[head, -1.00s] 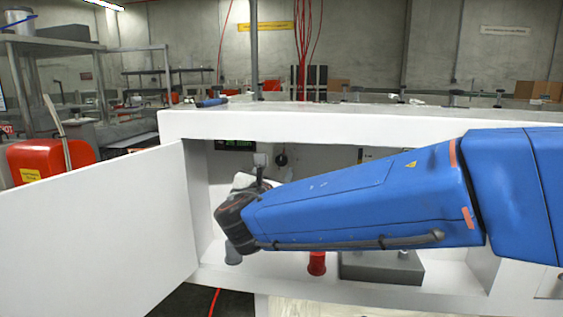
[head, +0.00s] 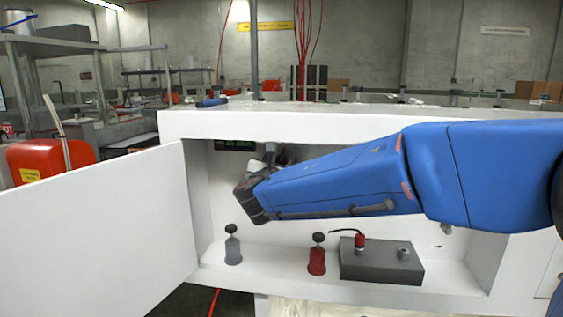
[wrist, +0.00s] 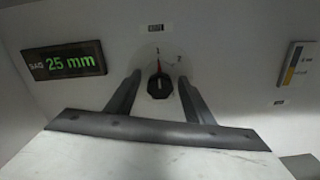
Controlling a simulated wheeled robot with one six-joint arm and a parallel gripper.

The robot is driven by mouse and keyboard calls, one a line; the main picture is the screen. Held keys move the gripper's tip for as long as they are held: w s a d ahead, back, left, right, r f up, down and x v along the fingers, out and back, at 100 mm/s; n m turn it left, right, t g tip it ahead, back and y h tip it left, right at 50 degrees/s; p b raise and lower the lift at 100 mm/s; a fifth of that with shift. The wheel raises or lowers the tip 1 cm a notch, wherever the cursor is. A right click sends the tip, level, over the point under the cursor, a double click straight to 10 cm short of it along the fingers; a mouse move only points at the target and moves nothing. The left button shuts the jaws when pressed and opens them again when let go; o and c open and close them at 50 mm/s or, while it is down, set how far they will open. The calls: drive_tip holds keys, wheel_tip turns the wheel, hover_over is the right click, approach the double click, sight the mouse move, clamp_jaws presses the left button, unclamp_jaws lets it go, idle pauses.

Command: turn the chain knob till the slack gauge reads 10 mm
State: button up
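The slack gauge (wrist: 68,62) is a dark panel with green digits reading 25 mm, at the left of the wrist view. In the head view the gauge (head: 235,144) shows at the cabinet's upper left back, its digits too small to read surely. The chain knob (wrist: 160,88) is dark and faceted, on the white back wall, with a red pointer line above it pointing about straight up. My gripper (wrist: 160,79) is open and empty, one finger on each side of the knob in the picture; contact cannot be told. In the head view my gripper (head: 271,151) and arm hide most of the knob.
The open white door (head: 95,235) stands at the left. On the cabinet floor are a grey bottle (head: 233,248), a red bottle (head: 317,260) and a grey box (head: 382,268) with a red-capped fitting. A small indicator panel (wrist: 296,65) is right of the knob.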

drive_tip(key=c, duration=1)
